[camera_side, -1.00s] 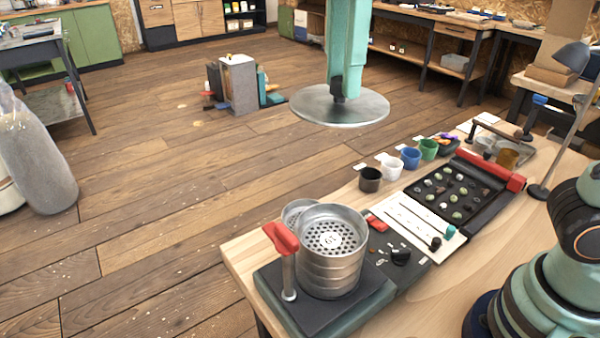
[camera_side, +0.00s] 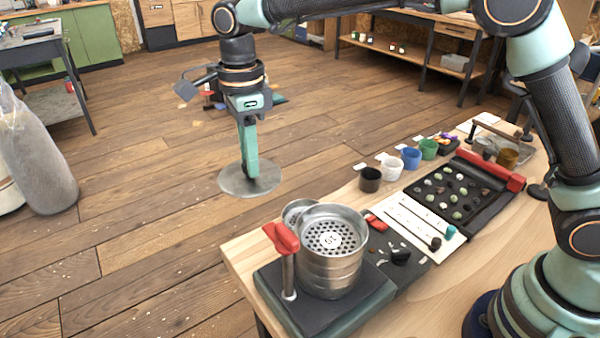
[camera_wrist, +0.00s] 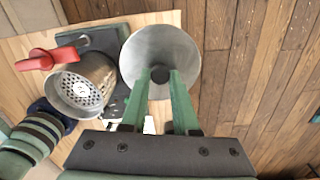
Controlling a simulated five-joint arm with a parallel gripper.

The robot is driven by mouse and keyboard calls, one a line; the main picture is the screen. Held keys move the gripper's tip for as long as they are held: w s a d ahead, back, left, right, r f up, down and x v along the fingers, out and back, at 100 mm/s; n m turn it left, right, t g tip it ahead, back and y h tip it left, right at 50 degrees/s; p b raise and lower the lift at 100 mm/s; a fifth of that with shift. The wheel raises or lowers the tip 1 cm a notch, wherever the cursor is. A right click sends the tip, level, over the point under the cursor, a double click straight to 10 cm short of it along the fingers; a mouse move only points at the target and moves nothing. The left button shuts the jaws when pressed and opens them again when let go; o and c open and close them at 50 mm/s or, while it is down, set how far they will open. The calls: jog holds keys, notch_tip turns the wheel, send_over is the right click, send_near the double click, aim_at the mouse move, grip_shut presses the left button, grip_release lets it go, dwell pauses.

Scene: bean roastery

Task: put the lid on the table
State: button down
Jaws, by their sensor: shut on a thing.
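The lid (camera_side: 232,181) is a round flat grey metal disc with a dark knob (camera_wrist: 160,73). My gripper (camera_side: 249,176) is shut on the knob and holds the lid roughly level in the air. In the side view, the lid shows against the floor, beyond the table's far left edge and above the height of the table top. In the wrist view, the lid (camera_wrist: 158,42) overlaps the border between table and floor. The wooden table (camera_side: 242,247) carries the open metal canister (camera_side: 330,274), which has a perforated plate inside. My fingers hide part of the knob.
A red-handled lever (camera_side: 284,240) stands beside the canister on a dark base. A black tray of stones (camera_side: 425,207), a white card (camera_side: 396,229) and several small cups (camera_side: 370,180) fill the table's middle. Bare wood shows along the near right side (camera_side: 470,255).

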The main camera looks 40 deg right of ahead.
notch_tip(320, 180, down, 19)
jog(key=shift+r, duration=0.2)
dwell(0.3)
jog(key=shift+f, duration=0.15)
jog(key=c, duration=0.7)
grip_release()
